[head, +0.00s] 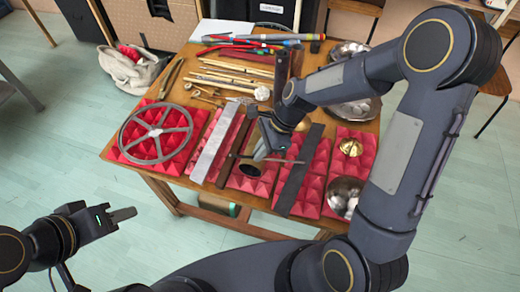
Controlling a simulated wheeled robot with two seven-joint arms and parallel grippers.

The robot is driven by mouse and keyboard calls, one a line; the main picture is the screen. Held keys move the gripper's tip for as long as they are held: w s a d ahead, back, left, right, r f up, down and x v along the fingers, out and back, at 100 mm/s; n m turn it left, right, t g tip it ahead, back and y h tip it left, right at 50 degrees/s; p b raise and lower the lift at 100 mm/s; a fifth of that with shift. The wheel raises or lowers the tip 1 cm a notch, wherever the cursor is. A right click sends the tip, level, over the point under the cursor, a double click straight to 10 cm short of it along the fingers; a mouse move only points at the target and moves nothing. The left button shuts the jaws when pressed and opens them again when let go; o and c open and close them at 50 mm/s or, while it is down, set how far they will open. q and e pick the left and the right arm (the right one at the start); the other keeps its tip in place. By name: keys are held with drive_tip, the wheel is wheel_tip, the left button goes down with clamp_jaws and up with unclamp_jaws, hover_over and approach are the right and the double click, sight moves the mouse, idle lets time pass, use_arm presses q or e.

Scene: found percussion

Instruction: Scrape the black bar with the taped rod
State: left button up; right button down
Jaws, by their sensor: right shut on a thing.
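The black bar (297,180) lies lengthwise on red pyramid foam, right of the middle of the table. My right gripper (266,152) is above the foam just left of the bar, shut on a thin rod (285,161), which I take as the taped rod. The rod lies nearly level in the picture, and its right end overlaps the bar's left side. I cannot tell whether they touch. The tape is too small to make out.
A spoked wheel (155,134), a silver bar (214,142) and a brown bar (237,148) lie left of my right gripper. A dark cup-shaped thing (249,168) is close below it. Metal bowls (343,194) stand at the right; several sticks (235,78) lie behind.

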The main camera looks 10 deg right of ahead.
drive_tip(key=shift+s+a, duration=0.1)
drive_tip(key=shift+s+a, duration=1.5)
drive_tip(key=shift+s, duration=0.35)
drive_tip(key=w+d, duration=0.2)
drive_tip(key=w+d+p, duration=0.1)
drive_tip(key=w+d, duration=0.1)
drive_tip(key=w, duration=0.1)
drive_tip(key=w+d+p, duration=0.1)
drive_tip(key=w+d, duration=0.1)
drive_tip(key=shift+w+d+f, duration=0.1)
drive_tip(key=shift+w+d, duration=0.05)
drive_tip(key=shift+w, duration=0.2)
drive_tip(key=s+a, duration=0.6)
drive_tip(key=s, duration=0.2)
drive_tip(key=w+d, duration=0.2)
drive_tip(key=w+d+p, duration=0.1)
drive_tip(key=w+d, duration=0.1)
drive_tip(key=w, duration=0.1)
drive_tip(key=w+d+p, duration=0.1)
drive_tip(key=w+d, duration=0.1)
drive_tip(key=w, duration=0.1)
drive_tip(key=s+a, duration=0.6)
drive_tip(key=s, duration=0.1)
drive_tip(key=shift+s+a, duration=0.15)
drive_tip(key=shift+s, duration=0.25)
